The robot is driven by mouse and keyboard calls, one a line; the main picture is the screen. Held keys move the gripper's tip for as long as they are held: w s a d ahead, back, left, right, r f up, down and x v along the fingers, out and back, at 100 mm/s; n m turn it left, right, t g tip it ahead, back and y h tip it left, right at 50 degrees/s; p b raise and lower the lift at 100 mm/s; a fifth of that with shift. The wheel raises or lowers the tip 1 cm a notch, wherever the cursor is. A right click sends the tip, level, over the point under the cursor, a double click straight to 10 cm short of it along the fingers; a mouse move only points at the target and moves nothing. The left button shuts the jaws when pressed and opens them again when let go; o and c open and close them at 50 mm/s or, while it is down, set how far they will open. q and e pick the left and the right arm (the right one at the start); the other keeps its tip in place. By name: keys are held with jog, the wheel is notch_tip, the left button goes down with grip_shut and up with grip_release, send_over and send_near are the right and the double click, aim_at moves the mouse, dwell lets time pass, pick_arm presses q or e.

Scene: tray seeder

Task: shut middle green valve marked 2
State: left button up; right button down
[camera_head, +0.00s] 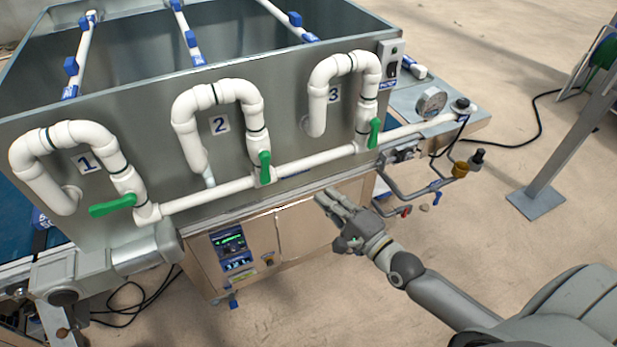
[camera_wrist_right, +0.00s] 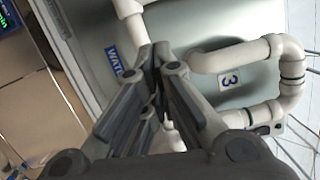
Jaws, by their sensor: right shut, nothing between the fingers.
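The middle green valve handle (camera_head: 265,166) sits on the white pipe below the plate marked 2 (camera_head: 220,124). It stands upright, in line with its vertical pipe. My right gripper (camera_head: 328,203) is shut and empty, in front of the tank, below and right of that handle and apart from it. In the right wrist view my gripper's fingers (camera_wrist_right: 160,58) point toward the white piping, with the plate marked 3 (camera_wrist_right: 229,79) to their right. The middle handle cannot be made out there. My left gripper is in neither view.
The left green handle (camera_head: 113,205) lies crosswise to its pipe; the right one (camera_head: 374,133) stands upright. A horizontal white pipe (camera_head: 318,161) joins the valves. Below are a control panel (camera_head: 232,246) and, at right, grey piping with a brass fitting (camera_head: 460,170).

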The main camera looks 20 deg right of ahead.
aim_at(265, 168)
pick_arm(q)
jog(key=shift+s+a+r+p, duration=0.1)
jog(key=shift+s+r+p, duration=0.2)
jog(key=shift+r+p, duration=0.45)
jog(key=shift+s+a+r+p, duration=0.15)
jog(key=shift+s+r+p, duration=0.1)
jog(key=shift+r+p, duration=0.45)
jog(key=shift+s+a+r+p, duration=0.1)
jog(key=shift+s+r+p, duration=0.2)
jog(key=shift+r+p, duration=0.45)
pick_arm(e)
jog(key=w+a, duration=0.6)
jog(key=w, duration=0.2)
jog(key=shift+w+a+r, duration=0.3)
jog(key=shift+w+a, duration=0.05)
jog(key=shift+w, duration=0.05)
pick_arm(q)
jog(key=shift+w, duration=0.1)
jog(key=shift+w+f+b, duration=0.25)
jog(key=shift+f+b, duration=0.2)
jog(key=shift+b, duration=0.05)
pick_arm(e)
jog(key=shift+a+f+m, duration=0.15)
jog(key=shift+a+m, duration=0.1)
jog(key=shift+m, duration=0.05)
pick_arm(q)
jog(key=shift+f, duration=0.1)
